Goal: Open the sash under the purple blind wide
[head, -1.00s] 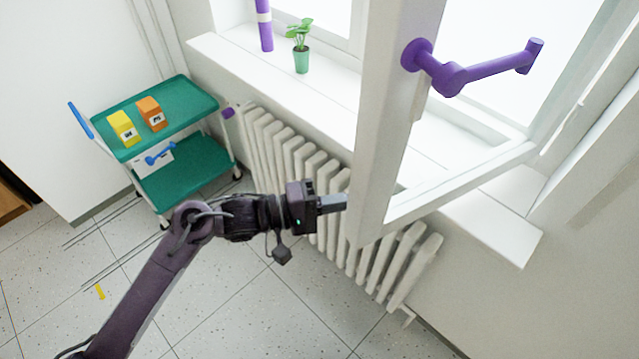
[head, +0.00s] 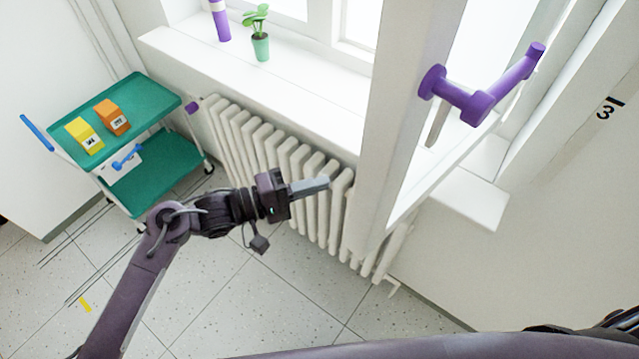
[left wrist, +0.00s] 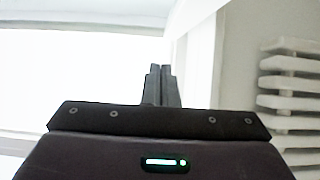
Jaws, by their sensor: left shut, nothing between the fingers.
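The white window sash (head: 402,130) stands swung inward into the room, at an angle to the wall. Its purple handle (head: 478,103) sticks out sideways near the top of the view. No purple blind shows in either view. My left gripper (head: 325,184) is shut and empty, pointing right, just left of the sash's lower part in the picture, with a gap between them. In the left wrist view its closed fingers (left wrist: 160,84) point at a pale, overexposed background. My right gripper is not in view.
A white radiator (head: 285,165) runs under the sill (head: 290,75), which holds a potted plant (head: 261,45) and a purple cylinder (head: 220,20). A green trolley (head: 150,100) with yellow and orange boxes stands left. My dark arm parts show lower right.

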